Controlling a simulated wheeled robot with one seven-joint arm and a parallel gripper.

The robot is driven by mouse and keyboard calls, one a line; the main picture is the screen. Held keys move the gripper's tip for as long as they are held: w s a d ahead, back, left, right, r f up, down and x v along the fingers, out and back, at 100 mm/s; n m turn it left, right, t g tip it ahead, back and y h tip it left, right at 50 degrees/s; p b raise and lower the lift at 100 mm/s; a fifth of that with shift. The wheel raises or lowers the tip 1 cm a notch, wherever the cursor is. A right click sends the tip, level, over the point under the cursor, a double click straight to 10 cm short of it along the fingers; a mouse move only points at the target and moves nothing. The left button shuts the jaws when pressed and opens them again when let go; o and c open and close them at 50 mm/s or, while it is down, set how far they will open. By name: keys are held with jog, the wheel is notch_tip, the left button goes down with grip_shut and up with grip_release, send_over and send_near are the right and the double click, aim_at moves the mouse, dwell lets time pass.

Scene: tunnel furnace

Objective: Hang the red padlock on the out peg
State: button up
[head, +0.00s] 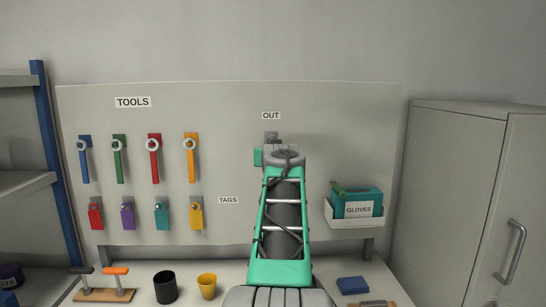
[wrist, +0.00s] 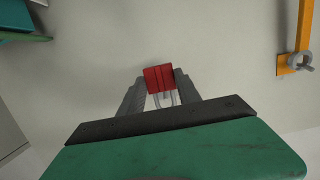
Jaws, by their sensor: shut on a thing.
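The red padlock (wrist: 158,78) is between the two fingers of my gripper (wrist: 159,82) in the wrist view, with its grey shackle (wrist: 163,99) towards the bottom of that picture. The fingers are shut on its body. In the head view, my gripper and the padlock are hidden behind my arm. The grey out peg mount (head: 271,135) shows just above my wrist, under the OUT label (head: 271,115). I cannot tell whether the shackle touches the peg.
Several coloured tools (head: 153,157) and tags (head: 161,215) hang on the board's left. A gloves bin (head: 357,220) is at right. Black (head: 165,288) and yellow (head: 207,286) cups stand on the bench below. A grey cabinet (head: 455,190) stands at right.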

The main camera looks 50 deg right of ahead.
jog(key=shift+r, duration=0.15)
jog(key=p+x, duration=0.2)
jog(key=x, duration=0.1)
jog(key=r+p+x, duration=0.1)
jog(key=x, duration=0.1)
jog(key=shift+f+p, duration=0.1)
jog(key=shift+p, duration=0.3)
dwell(0.9)
jog(key=shift+f+b, duration=0.35)
jog(key=shift+b, duration=0.05)
dwell(0.7)
jog(key=o, duration=1.9)
jog(key=shift+f, duration=0.1)
